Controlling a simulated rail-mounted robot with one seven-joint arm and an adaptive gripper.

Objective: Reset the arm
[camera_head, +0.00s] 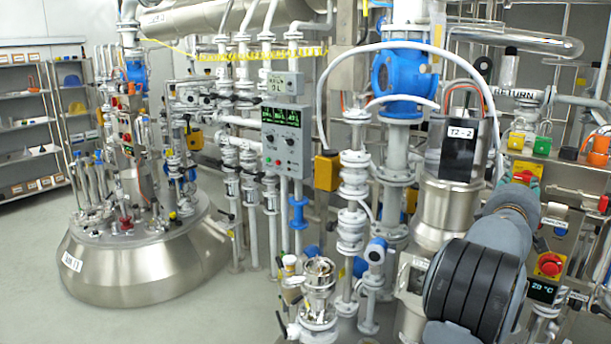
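My arm (478,282) shows at the lower right, with a large black-banded joint close to the camera. Grey links run from it up and away toward the equipment at the right. I cannot make out my gripper or its fingertips; the far end of the arm merges with small coloured parts near the valves. I see nothing held.
A large steel reactor vessel (140,272) stands at the left on open floor. Pipes and a control box (286,138) fill the middle. A steel tank labelled T2-2 (446,210) and a red emergency button (549,264) are close to my arm. Shelves (30,130) line the left wall.

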